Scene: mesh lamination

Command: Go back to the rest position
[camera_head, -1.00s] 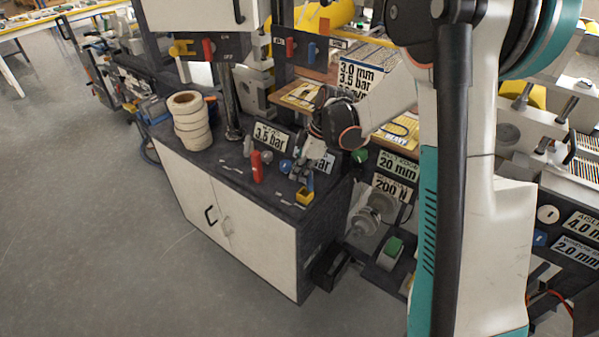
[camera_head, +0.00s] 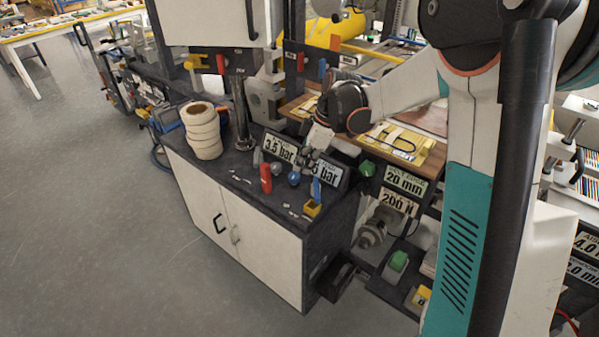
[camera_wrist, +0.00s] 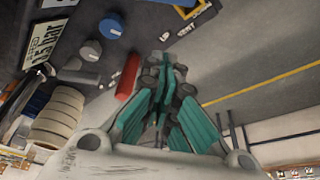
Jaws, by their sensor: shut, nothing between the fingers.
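My gripper shows in the wrist view (camera_wrist: 163,75), its teal-sided fingers drawn together with nothing between them. In the head view my gripper (camera_head: 308,158) hangs at the end of my arm above the dark top of the white cabinet, close to the pressure signs. It is small there and partly blends with the knobs behind it. The red handle (camera_head: 266,178) and blue knob (camera_head: 294,179) stand on the cabinet top just below and left of it. In the wrist view the red handle (camera_wrist: 128,77) lies left of the fingers, apart from them.
A stack of cream rolls (camera_head: 202,130) stands at the cabinet's left. The white cabinet (camera_head: 262,250) has a dark top. A wooden board with a yellow sheet (camera_head: 408,146) lies to the right. Open grey floor (camera_head: 90,220) lies left.

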